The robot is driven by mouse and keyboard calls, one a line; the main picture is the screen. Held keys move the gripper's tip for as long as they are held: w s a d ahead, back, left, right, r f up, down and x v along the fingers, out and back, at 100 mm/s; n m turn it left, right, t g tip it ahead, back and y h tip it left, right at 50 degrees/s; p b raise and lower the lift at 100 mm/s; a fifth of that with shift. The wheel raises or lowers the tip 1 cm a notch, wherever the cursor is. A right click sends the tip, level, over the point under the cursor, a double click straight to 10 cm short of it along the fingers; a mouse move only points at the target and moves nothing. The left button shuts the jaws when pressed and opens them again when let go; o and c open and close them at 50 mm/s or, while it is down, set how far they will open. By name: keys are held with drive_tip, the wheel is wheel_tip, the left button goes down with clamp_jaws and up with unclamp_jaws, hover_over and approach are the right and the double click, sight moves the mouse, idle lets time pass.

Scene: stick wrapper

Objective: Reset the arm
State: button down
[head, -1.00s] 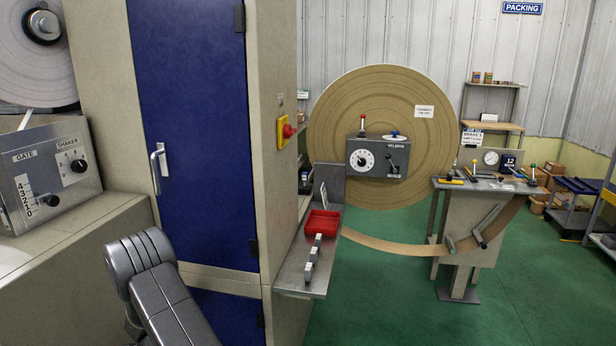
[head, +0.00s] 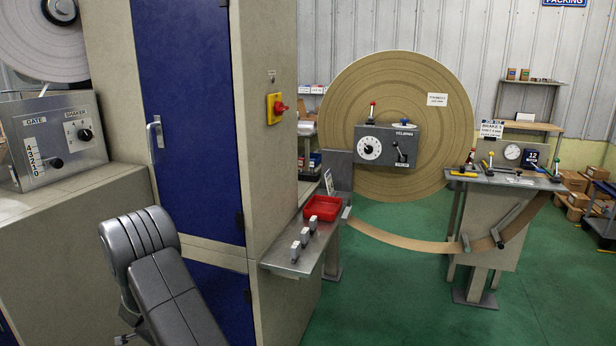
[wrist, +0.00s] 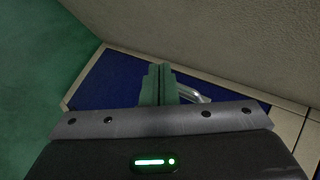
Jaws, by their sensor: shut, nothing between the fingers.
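My arm (head: 165,280) shows at the lower left of the head view, in front of the machine cabinet; my gripper is outside that view. In the wrist view my gripper (wrist: 158,72) shows its two green fingers together, shut and empty. Beyond the fingers are the cabinet's blue door (wrist: 105,80) and its metal handle (wrist: 190,94), partly hidden by the gripper. I cannot tell the gap between the fingers and the handle. The blue door (head: 187,110) stands shut in the head view, with its handle (head: 155,138) at its left edge.
A grey control box (head: 55,138) sits at left. A steel shelf (head: 300,250) with a red tray (head: 323,208) juts out right of the cabinet. A big paper roll (head: 400,90) and a metal stand (head: 490,220) are farther right. Green floor (head: 390,300) is clear at front.

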drive_tip(key=shift+s+d+b, duration=0.2)
drive_tip(key=shift+s+b, duration=0.15)
drive_tip(key=shift+b, duration=0.2)
drive_tip(key=shift+d+n, duration=0.1)
drive_tip(key=shift+n, duration=0.2)
